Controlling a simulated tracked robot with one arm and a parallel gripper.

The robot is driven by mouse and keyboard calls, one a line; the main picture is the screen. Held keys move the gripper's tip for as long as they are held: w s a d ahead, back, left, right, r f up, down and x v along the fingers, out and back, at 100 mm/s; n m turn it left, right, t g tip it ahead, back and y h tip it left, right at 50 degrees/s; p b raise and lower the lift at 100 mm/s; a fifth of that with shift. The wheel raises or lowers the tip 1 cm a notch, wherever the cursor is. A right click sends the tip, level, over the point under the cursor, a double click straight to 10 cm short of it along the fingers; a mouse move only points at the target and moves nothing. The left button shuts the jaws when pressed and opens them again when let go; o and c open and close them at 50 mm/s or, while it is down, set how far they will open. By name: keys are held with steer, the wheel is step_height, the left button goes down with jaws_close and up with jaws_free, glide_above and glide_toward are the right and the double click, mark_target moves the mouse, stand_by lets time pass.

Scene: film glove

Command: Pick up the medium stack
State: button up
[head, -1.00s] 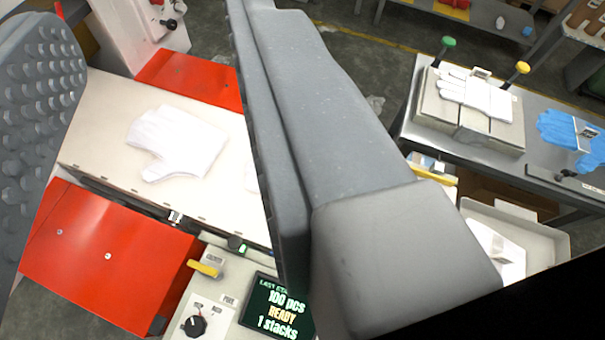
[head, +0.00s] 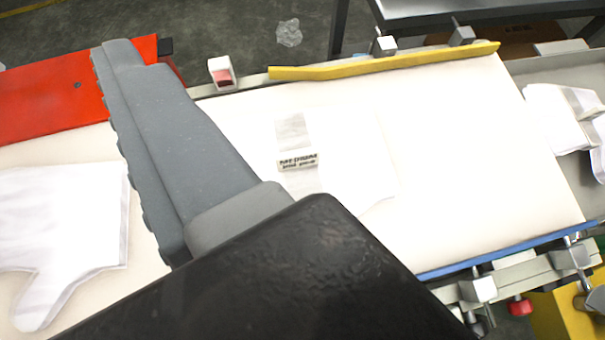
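One grey ridged finger of my gripper (head: 165,145) crosses the left half of the view, with a dark part of my arm below it. The other finger is out of view, so the gap between them is hidden. A white glove stack (head: 65,225) lies flat on the pale surface to the left of this finger. Another white glove stack (head: 352,150), with a printed paper band (head: 297,160), lies to the right of the finger on the pale belt. White gloves (head: 560,115) also lie in a grey tray at the far right. I cannot tell which is the medium stack.
A yellow rail (head: 385,62) runs along the belt's (head: 465,140) far edge and a blue rail (head: 505,248) along its near edge, with metal clamps. A red panel (head: 60,100) is at upper left. The belt's right part is bare.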

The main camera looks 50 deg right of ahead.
steer(key=s+d+f+m+g+h, duration=0.1)
steer(key=s+d+f+h, duration=0.15)
steer(key=d+f, duration=0.45)
steer(key=s+d+f+m+g+h, duration=0.1)
steer(key=s+d+f+g+h, duration=0.15)
steer(key=f, duration=0.75)
steer(key=b, duration=0.1)
glide_toward(299, 158)
steer(key=shift+f+t, duration=0.25)
steer(key=shift+t, duration=0.1)
steer(key=shift+w+d+f, duration=0.5)
steer(key=shift+w+f, duration=0.1)
steer(key=shift+b+x, duration=0.75)
steer(key=shift+x, duration=2.2)
steer(key=shift+r, duration=0.15)
steer(key=c, duration=1.4)
